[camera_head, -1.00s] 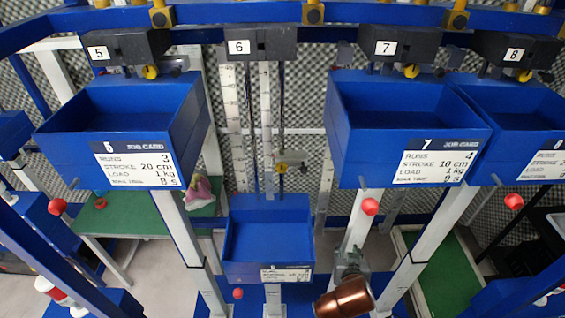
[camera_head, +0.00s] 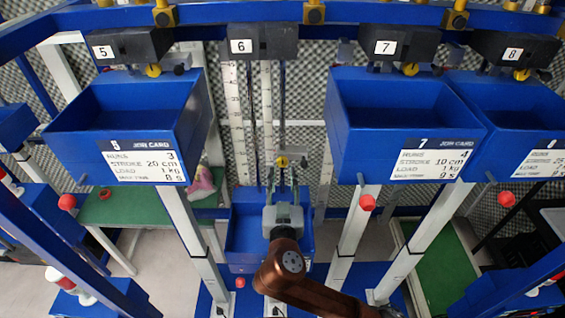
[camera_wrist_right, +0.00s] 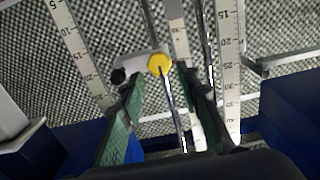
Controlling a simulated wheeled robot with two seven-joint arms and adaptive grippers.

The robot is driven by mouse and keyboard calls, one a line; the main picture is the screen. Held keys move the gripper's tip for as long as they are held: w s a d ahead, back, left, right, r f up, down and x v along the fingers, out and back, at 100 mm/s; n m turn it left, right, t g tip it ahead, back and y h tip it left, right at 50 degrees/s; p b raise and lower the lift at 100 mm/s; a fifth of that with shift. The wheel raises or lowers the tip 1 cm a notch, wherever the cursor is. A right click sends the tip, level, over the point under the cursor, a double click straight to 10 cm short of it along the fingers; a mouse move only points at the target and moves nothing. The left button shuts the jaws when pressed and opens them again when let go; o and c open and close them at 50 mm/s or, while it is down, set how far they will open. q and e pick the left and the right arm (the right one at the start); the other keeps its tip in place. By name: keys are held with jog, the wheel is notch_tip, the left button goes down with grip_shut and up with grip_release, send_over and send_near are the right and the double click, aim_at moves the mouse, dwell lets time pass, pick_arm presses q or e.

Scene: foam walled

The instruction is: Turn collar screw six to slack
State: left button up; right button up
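Station six has a black block labelled 6 (camera_head: 263,41). Below it, on a thin rod, sits a small pale collar carrying a yellow disc (camera_head: 282,161) and a small dark knob. In the right wrist view the yellow disc (camera_wrist_right: 159,63) lies ahead between my fingertips, and the dark knob (camera_wrist_right: 119,76) is by the left fingertip. My right gripper (camera_head: 283,182) is just below the collar, pointing up at it. In the wrist view its two green-sided fingers (camera_wrist_right: 165,93) are apart with nothing gripped. Whether a fingertip touches the knob cannot be told. My left gripper is not in view.
Blue bins with job card 5 (camera_head: 143,161) and job card 7 (camera_head: 424,165) stand forward on either side. A lower blue bin (camera_head: 240,235) is behind my right gripper. Pale ruler strips (camera_head: 236,120) flank the rod. Red knobs (camera_head: 367,202) stick out below the bins.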

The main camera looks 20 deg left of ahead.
aim_at(283, 163)
jog(key=p+x, duration=0.1)
jog(key=x, duration=0.2)
jog(key=shift+w+a+r, duration=0.1)
jog(key=shift+w+r, duration=0.05)
jog(key=shift+w, duration=0.25)
jog(key=shift+w+a+p, duration=0.15)
jog(key=shift+w+p, duration=0.15)
jog(key=shift+w, duration=0.15)
grip_shut()
